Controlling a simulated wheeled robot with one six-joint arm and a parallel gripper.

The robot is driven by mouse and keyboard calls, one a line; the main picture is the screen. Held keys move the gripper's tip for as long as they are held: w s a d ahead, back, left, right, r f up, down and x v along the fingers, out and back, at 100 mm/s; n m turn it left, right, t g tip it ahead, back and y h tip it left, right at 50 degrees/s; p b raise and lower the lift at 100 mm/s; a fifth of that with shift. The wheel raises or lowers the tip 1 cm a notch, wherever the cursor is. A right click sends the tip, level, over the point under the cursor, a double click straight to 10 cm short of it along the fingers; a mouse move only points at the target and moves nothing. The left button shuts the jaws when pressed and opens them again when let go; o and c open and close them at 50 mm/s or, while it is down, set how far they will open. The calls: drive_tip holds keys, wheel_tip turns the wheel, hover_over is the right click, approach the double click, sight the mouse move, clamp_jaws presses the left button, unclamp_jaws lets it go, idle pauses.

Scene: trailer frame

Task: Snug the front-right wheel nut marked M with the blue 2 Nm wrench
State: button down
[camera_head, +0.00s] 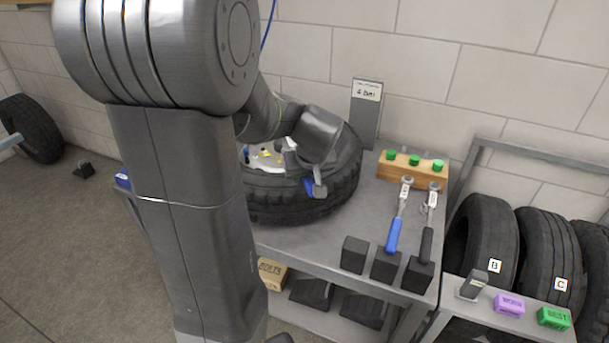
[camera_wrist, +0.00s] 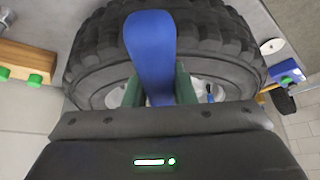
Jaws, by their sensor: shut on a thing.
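My gripper (camera_wrist: 158,92) is shut on a blue handle (camera_wrist: 150,45), which sticks out between the green fingers in the wrist view. The blue piece also shows below my wrist in the head view (camera_head: 316,189). The gripper is over a black-tyred wheel (camera_head: 290,200) lying flat on the grey bench. The tyre fills the upper wrist view (camera_wrist: 90,50). Small yellow and blue pieces show in the wheel's middle, but the letter M cannot be made out. The tool's working end is hidden.
A wooden block with green knobs (camera_head: 412,169) and a grey upright sign (camera_head: 366,110) stand behind. Tyres B and C (camera_head: 545,245) are racked at the right.

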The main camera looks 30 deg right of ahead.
drive_tip(key=shift+w+a+m+h+p, duration=0.2)
drive_tip(key=shift+a+m+p, duration=0.2)
drive_tip(key=shift+a+p, duration=0.3)
drive_tip(key=shift+w+a+m+h+p, duration=0.2)
drive_tip(key=shift+a+m+p, duration=0.25)
drive_tip(key=shift+a, duration=0.45)
drive_tip(key=shift+w+a+m+h+p, duration=0.2)
drive_tip(key=shift+w+a+m+p, duration=0.2)
drive_tip(key=shift+a, duration=0.3)
drive_tip(key=shift+w+a+m+h+p, duration=0.25)
drive_tip(key=shift+a+m, duration=0.2)
drive_tip(key=shift+a, duration=0.2)
drive_tip(key=shift+f, duration=0.1)
